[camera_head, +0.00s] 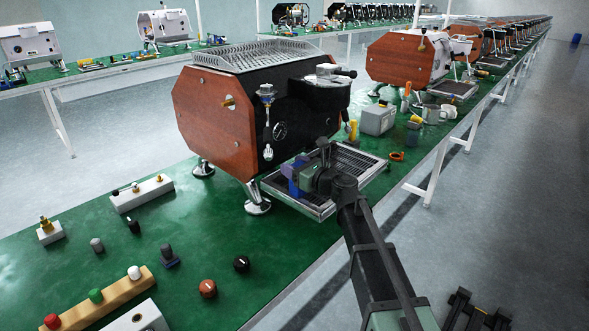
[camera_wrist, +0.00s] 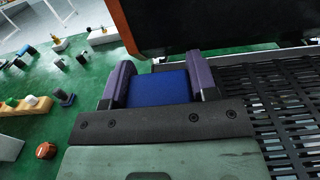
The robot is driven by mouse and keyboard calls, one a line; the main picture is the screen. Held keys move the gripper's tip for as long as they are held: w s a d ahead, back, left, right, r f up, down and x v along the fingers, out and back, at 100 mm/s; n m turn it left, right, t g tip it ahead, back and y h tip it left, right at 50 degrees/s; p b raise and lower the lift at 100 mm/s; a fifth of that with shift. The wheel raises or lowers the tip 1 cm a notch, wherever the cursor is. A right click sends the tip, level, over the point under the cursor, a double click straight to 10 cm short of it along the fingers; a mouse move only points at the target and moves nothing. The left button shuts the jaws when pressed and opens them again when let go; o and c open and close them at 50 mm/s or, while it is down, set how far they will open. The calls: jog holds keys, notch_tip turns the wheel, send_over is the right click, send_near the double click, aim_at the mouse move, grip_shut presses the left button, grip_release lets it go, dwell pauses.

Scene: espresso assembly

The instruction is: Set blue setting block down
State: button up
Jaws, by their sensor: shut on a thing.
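The blue setting block (camera_wrist: 168,82) is between the two purple-grey fingers of my gripper (camera_wrist: 162,84) in the wrist view. Both fingers close on its sides. In the head view my gripper (camera_head: 294,172) is over the left part of the drip tray (camera_head: 327,210), in front of the espresso machine (camera_head: 217,115). A small blue patch of the block (camera_head: 292,187) shows there, mostly hidden by the gripper. I cannot tell whether the block touches the tray or hangs above it.
The drip tray's slatted grid (camera_wrist: 285,95) lies right of the gripper. The machine body stands close behind it. Left on the green table are knobs (camera_head: 208,288), a wooden rail with coloured buttons (camera_head: 95,297) and a white block (camera_head: 142,193). Green surface between them is free.

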jog(key=o, duration=1)
jog(key=shift+r+p, duration=0.3)
jog(key=shift+p, duration=0.1)
jog(key=v, duration=1.2)
jog(key=shift+f, duration=0.1)
jog(key=shift+s, duration=0.1)
